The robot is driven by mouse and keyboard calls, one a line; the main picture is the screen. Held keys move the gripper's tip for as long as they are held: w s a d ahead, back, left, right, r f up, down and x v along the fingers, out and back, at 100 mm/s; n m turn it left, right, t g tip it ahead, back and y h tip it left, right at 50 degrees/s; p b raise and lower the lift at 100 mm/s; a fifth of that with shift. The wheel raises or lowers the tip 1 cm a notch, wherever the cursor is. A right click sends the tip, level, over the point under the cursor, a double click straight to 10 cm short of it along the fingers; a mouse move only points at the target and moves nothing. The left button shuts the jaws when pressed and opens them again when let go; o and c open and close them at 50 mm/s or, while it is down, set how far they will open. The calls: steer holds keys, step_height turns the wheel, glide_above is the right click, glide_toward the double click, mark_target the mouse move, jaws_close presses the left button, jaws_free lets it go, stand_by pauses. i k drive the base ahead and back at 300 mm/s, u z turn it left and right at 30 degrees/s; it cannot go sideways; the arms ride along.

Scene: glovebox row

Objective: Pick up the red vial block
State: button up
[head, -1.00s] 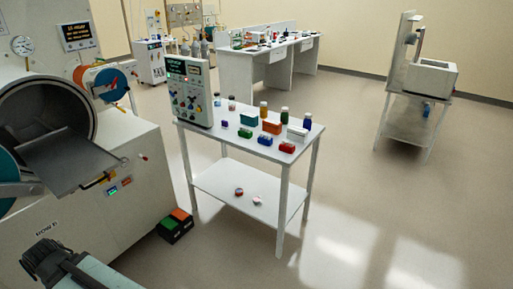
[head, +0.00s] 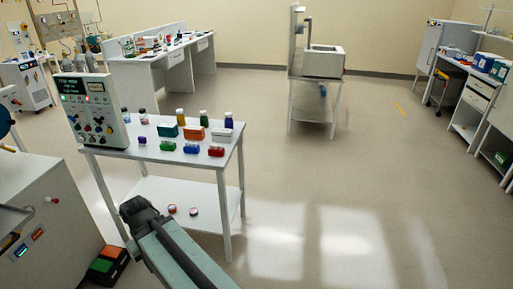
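The red vial block (head: 216,151) is a small red block at the front right of the white table (head: 120,154) in the head view. A blue block (head: 192,148) and a green block (head: 168,146) stand in a row to its left. My gripper (head: 134,207) shows as a dark shape at the end of my pale green arm, low in the picture, in front of the table and left of the red block. Its fingers are too small and dark to tell open from shut. I see nothing held in it.
A control panel (head: 92,108) stands at the table's left end. Bottles, an orange block (head: 194,132), a teal block (head: 167,130) and a white block (head: 222,133) stand behind the front row. A large machine (head: 50,205) is at the left. The floor right of the table is clear.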

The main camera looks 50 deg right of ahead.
mark_target(216, 151)
steer(key=u, duration=3.25)
steer(key=k, duration=2.65)
steer(key=z, duration=0.8)
steer(key=i, duration=0.15)
steer(key=z, duration=0.3)
